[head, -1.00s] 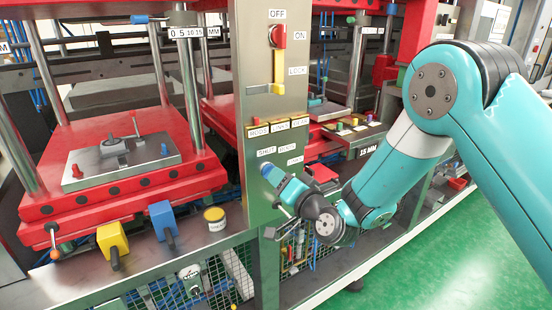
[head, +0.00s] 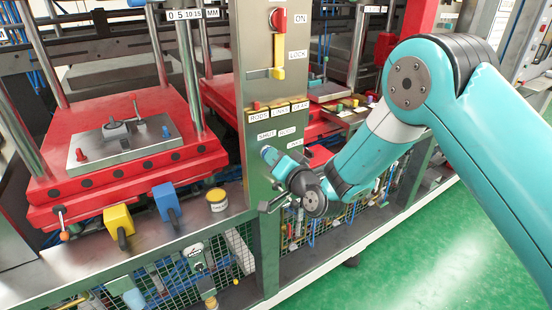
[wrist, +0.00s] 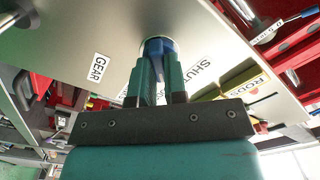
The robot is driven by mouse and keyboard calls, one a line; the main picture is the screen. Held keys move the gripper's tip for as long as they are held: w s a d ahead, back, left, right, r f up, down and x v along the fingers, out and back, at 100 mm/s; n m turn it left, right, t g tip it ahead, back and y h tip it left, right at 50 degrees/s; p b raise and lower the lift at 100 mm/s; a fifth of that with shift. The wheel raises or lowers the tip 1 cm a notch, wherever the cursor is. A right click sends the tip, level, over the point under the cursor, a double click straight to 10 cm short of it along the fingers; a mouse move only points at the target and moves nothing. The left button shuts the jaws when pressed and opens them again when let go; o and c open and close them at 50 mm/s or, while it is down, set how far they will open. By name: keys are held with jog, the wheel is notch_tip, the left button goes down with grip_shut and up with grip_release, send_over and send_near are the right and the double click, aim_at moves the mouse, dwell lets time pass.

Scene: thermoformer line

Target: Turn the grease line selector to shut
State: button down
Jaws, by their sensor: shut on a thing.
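The grease line selector is a blue knob (wrist: 160,46) on the steel panel (wrist: 205,40). In the wrist view, both teal fingers of my gripper (wrist: 160,62) are shut on it, one on each side. A white SHUT label (wrist: 201,67) is to the right of the knob and a GEAR label (wrist: 97,67) to the left. In the head view my gripper (head: 273,158) is at the panel just below the SHUT label (head: 266,135). My fingers hide much of the knob, so I cannot tell which label it points to.
Above the selector are a red rotary switch (head: 279,20), a yellow lock lever (head: 278,60) and a row of yellow-edged labels with small buttons. A red press platen (head: 95,190) stands left. A yellow pot (head: 216,200) sits on the ledge. Green floor is clear at right.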

jog(key=shift+f+b, duration=0.1)
jog(key=shift+b, duration=0.25)
jog(key=shift+a+n+b, duration=0.1)
jog(key=shift+n+b, duration=4.4)
jog(key=shift+b, duration=1.9)
jog(key=c, duration=1.2)
grip_release()
jog(key=shift+o, duration=0.2)
jog(key=shift+s, duration=0.1)
